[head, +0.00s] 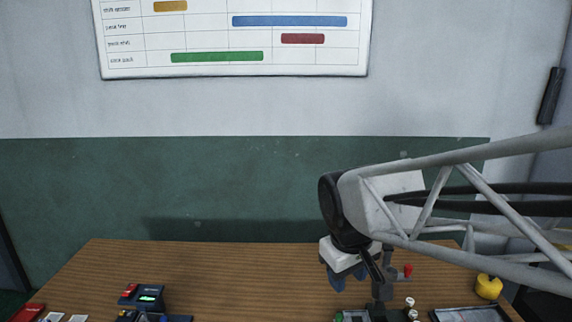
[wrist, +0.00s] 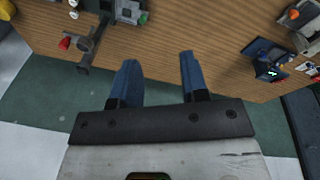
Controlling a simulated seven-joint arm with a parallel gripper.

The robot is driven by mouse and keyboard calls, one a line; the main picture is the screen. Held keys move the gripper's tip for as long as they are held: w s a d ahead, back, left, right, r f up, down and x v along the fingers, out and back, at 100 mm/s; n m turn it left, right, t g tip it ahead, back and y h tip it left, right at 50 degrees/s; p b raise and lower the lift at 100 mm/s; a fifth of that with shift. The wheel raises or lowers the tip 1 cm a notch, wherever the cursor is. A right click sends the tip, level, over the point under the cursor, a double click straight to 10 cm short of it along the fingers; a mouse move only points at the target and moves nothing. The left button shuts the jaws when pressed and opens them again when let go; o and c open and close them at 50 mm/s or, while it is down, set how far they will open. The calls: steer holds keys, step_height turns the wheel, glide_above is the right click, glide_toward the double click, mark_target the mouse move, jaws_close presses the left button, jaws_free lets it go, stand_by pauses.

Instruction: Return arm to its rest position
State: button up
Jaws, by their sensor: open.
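My arm reaches in from the right in the head view and bends down above the right part of the table (head: 215,270). My gripper (wrist: 155,75) shows in the wrist view with its two blue fingers apart and nothing between them. Bare wooden table top and the table's edge show beyond the fingertips. In the head view the gripper (head: 345,280) is partly hidden by my own arm links, and its fingertips are hard to make out.
A dark stand with a red knob (head: 408,270) is close beside my gripper. A yellow object (head: 488,286) and a dark tray (head: 470,314) are at the right. A dark device with a green display (head: 148,298) is at the left. The table's middle is clear.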

steer(key=s+d+f+m, duration=0.2)
steer(key=s+d+m, duration=0.3)
steer(key=s, duration=0.7)
steer(key=shift+d+t+y, duration=0.3)
steer(key=shift+d, duration=0.8)
steer(key=shift+s+f, duration=0.1)
